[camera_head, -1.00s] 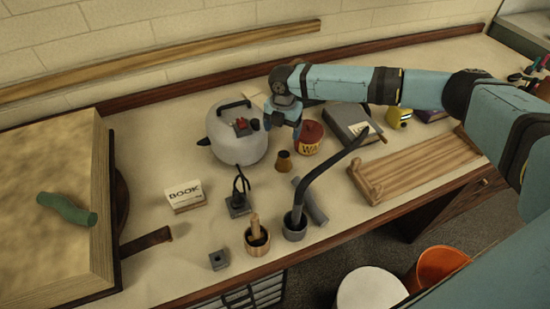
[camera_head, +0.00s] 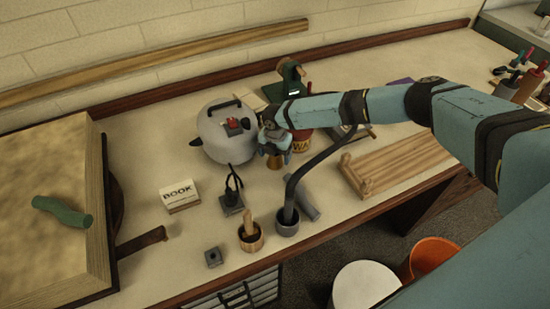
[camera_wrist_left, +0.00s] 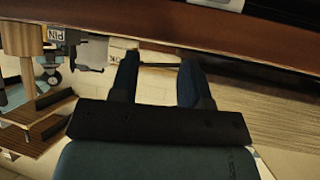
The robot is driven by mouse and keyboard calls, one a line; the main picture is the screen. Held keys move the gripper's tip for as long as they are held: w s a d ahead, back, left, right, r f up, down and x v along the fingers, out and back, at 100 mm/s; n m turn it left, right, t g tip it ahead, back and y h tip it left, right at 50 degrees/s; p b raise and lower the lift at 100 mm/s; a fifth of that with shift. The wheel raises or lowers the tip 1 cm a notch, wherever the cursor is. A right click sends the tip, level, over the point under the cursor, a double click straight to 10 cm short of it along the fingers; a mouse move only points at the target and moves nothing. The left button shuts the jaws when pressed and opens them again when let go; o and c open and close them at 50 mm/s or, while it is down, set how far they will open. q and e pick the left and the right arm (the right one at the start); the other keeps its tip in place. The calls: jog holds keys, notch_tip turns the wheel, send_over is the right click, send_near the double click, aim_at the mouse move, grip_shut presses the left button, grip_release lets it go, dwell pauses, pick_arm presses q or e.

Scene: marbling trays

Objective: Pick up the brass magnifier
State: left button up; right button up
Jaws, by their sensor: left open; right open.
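A small brass-coloured piece, which looks like the brass magnifier (camera_head: 274,163), stands on the bench right of the white kettle-like pot. My right gripper (camera_head: 277,152) is open just above it and hides its upper part. Whether the fingers touch it or are around it I cannot tell. My left gripper (camera_wrist_left: 157,78) shows only in the left wrist view, open, with nothing clearly held between its two dark fingers. The magnifier is not recognisable there.
The pot (camera_head: 222,142) is close on the left of my right gripper, and a red-lidded tin (camera_head: 301,144) close on the right. A BOOK card block (camera_head: 180,197) and wooden rack (camera_head: 400,165) lie farther aside.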

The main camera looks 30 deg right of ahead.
jog(key=shift+f, duration=0.2)
jog(key=c, duration=1.1)
jog(key=shift+o, duration=0.2)
